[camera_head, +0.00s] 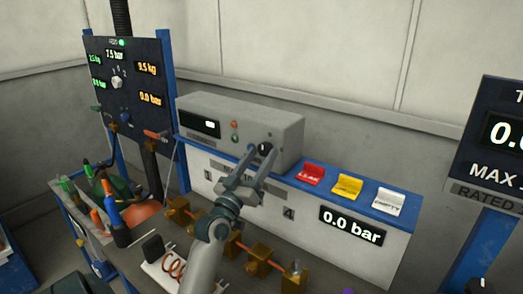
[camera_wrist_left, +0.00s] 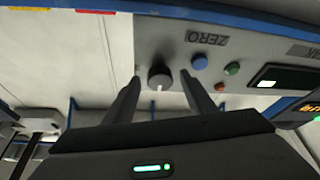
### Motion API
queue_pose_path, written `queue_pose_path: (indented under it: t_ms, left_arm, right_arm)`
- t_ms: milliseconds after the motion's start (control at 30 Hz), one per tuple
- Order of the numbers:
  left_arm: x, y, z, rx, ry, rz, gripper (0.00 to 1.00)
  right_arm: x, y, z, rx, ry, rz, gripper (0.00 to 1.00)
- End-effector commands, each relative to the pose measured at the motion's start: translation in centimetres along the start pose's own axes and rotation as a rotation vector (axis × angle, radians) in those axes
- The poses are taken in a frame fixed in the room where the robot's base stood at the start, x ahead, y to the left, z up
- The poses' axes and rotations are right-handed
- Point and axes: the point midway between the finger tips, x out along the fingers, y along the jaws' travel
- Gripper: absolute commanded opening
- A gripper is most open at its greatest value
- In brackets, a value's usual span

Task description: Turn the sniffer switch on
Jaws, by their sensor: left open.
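The grey sniffer box (camera_head: 284,130) stands on the blue-topped bench, with a small lit display on its front. A black round knob (camera_wrist_left: 159,77), which appears to be its switch, sits on the front panel and has a pale mark on it. In the head view the knob (camera_head: 265,149) is partly masked by my fingers. My left gripper (camera_wrist_left: 162,82) is open, its two fingers on either side of the knob. I cannot tell whether they touch it. In the head view the left gripper (camera_head: 259,154) reaches the box's front from below. My right gripper is not seen.
A blue button (camera_wrist_left: 199,62) marked ZERO, a red button (camera_wrist_left: 233,68) and a green button (camera_wrist_left: 220,87) lie beside the knob. Brass fittings (camera_head: 260,262) line the bench below the arm.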

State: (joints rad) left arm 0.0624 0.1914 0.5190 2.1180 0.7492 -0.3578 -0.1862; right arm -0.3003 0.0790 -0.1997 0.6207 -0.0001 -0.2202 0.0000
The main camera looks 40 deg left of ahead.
Motion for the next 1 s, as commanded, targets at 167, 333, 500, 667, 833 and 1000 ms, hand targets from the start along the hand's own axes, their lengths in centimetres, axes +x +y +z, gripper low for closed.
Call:
queue_pose_path:
  t_ms: [167,333,500,667,833,1000]
  left_arm:
    - [1.01,0.02,-0.04,0.001,0.000,0.000,0.50]
    - [1.10,-0.01,0.04,0.001,0.000,0.000,0.50]
    - [1.08,-0.01,0.03,0.000,0.000,0.000,0.43]
    - [1.07,-0.01,0.02,0.000,0.000,0.000,0.09]
    - [1.06,-0.02,0.04,0.003,0.000,0.001,0.09]
    - [1.02,-0.08,0.11,0.023,0.000,0.009,0.09]
  right_arm:
    - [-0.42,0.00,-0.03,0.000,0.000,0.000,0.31]
    - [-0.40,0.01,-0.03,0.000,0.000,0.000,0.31]
    - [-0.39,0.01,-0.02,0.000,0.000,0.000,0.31]
    - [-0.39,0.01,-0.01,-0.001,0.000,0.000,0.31]
    - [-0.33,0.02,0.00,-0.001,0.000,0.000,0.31]
    - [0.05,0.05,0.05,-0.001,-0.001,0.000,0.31]
